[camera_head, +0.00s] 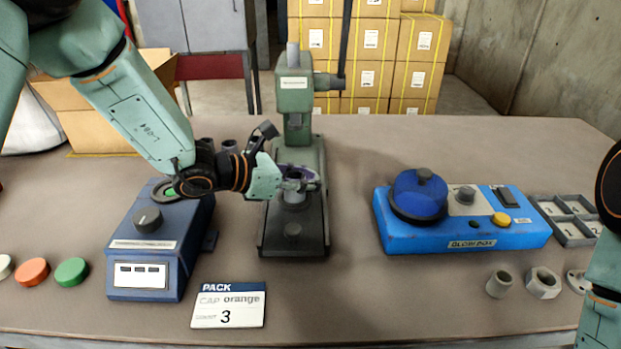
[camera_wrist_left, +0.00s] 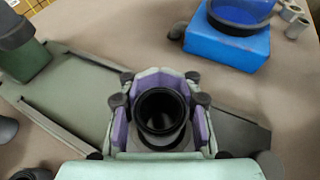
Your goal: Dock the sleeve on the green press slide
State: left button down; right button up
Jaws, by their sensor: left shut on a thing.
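My left gripper (camera_head: 297,180) reaches in from the left over the base of the green press (camera_head: 294,92). Its fingers are shut around a sleeve (camera_head: 293,197), a short grey cylinder held upright. In the left wrist view the sleeve (camera_wrist_left: 161,110) shows as a dark open ring between the purple finger pads of my gripper (camera_wrist_left: 160,108). The green plate of the press (camera_wrist_left: 65,95) lies below it. The sleeve is in front of the press column, over the long base (camera_head: 292,246). Whether its lower end touches the slide, I cannot tell. My right gripper is out of view.
A dark blue device (camera_head: 147,245) stands left of the press, a blue box (camera_head: 465,225) with a round blue drum (camera_head: 419,193) to the right. A card (camera_head: 229,305) lies in front. Several loose grey parts and a grey tray (camera_head: 566,222) are at the right.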

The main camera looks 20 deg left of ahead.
pick_arm(q)
jog(key=shift+f+b, duration=0.5)
jog(key=shift+f, duration=0.1)
jog(key=c, duration=1.2)
grip_release()
jog(key=shift+p+v, duration=0.95)
jog(key=shift+v, duration=0.55)
jog(key=shift+p+v, duration=1.15)
jog(key=shift+v, duration=0.3)
jog(key=p+v, duration=0.4)
jog(key=p, duration=0.1)
jog(key=shift+s+a+r, duration=0.2)
jog(key=shift+r, duration=0.05)
jog(key=shift+s+a, duration=0.15)
jog(key=shift+s, duration=0.05)
